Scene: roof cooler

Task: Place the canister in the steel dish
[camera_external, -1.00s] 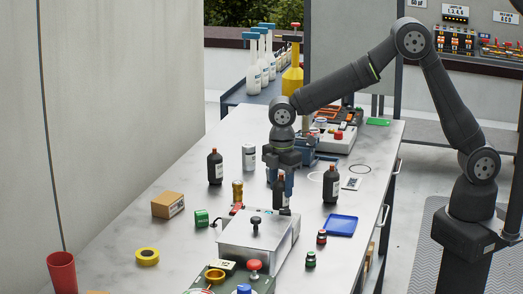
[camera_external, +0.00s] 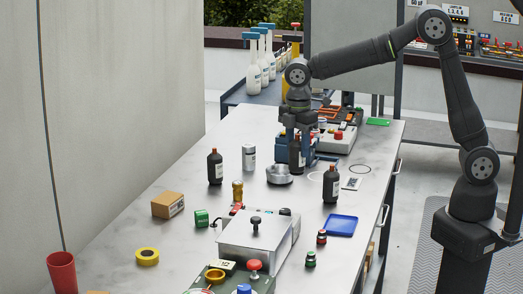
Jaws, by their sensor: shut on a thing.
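My gripper (camera_external: 297,132) points down above the far middle of the table. It is shut on a dark brown bottle (camera_external: 297,158) with a pale label. A steel dish (camera_external: 279,175), round and shallow, sits on the table just in front and to the left of the held bottle. It looks empty. A grey-white canister (camera_external: 249,158) with a label stands upright on the table left of the dish. I cannot tell whether the held bottle is clear of the table.
Two more dark bottles stand at left (camera_external: 215,168) and right (camera_external: 331,184) of the dish. A metal box with a black knob (camera_external: 255,236) stands in front, a blue tray (camera_external: 342,226) to the right.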

